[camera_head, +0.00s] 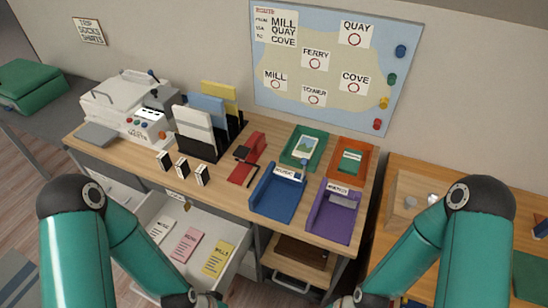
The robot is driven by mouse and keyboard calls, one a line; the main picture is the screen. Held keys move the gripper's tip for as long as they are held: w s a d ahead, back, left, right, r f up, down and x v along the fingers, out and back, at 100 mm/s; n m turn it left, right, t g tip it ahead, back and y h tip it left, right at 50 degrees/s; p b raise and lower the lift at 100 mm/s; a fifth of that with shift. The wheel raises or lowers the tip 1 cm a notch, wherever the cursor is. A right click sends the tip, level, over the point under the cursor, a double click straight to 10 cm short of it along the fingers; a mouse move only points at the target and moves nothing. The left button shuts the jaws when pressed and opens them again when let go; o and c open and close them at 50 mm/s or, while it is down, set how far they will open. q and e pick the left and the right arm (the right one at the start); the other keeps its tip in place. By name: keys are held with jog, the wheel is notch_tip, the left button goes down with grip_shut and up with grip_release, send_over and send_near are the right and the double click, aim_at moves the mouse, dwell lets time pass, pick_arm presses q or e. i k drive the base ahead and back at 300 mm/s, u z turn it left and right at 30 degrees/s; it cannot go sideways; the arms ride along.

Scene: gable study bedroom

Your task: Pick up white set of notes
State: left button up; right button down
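A white set of notes (160,230) with dark lettering lies flat at the left in the open white drawer (245,247) under the desk. A pink set (186,244) and a yellow set (218,258) lie to its right. A white upright folder or booklet (193,128) stands in the black rack (208,150) on the desk, before a blue one and a yellow one. My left gripper (208,301) is at the bottom edge, below the yellow set and apart from the white set. My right gripper (347,301) is at the bottom edge, right of the drawer. Both are mostly cut off.
On the desk are a white machine (128,105), several small black-and-white blocks (183,168), a red stapler-like item (247,158), and blue (277,191), purple (333,212), green (304,147) and orange (350,158) trays. A lower drawer (295,270) stands partly open. A second table is right.

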aim_at(160, 231)
jog(key=u, duration=0.05)
jog(key=k, duration=1)
jog(key=u, duration=0.35)
jog(key=i, duration=0.2)
jog(key=u, duration=1.9)
jog(key=i, duration=2.55)
jog(key=z, duration=0.05)
